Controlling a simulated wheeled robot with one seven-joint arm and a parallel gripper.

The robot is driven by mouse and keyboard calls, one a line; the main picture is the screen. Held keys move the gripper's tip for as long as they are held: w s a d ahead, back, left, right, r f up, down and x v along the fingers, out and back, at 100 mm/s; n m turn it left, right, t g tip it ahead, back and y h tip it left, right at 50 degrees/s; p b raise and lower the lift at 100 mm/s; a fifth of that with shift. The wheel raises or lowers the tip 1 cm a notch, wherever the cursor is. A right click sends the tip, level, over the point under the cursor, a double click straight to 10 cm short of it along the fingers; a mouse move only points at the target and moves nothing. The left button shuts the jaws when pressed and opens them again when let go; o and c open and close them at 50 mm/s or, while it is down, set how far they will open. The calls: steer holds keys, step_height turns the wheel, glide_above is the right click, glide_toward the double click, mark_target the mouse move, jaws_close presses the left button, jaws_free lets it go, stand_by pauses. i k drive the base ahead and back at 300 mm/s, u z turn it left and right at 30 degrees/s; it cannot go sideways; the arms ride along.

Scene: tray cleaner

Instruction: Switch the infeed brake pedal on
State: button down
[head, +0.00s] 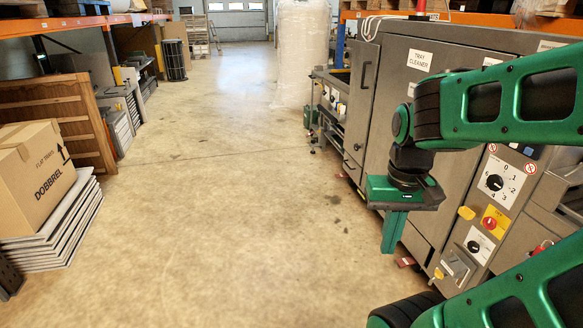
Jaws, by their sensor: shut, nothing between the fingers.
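The grey machine labelled "TRAY CLEANER" (421,60) stands along the right side. My gripper (391,248) hangs in front of it, fingers pointing down, shut and empty. A small reddish item (405,262) shows low by the machine's foot, just right of my fingertips in the picture; it may be a pedal. No part is clearly marked as the infeed brake pedal, and its on or off state cannot be read. My arm covers part of the machine's front.
A control panel with a numbered dial (495,183) and a red-on-yellow switch (490,223) sits at right. A cardboard box (38,180) on stacked panels (55,235) and a wooden crate (50,107) stand at left. The middle floor is clear.

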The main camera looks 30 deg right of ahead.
mark_target(409, 261)
steer(key=z, duration=0.35)
steer(key=i, duration=1.2)
steer(key=z, duration=0.6)
steer(key=i, duration=0.6)
steer(key=z, duration=0.3)
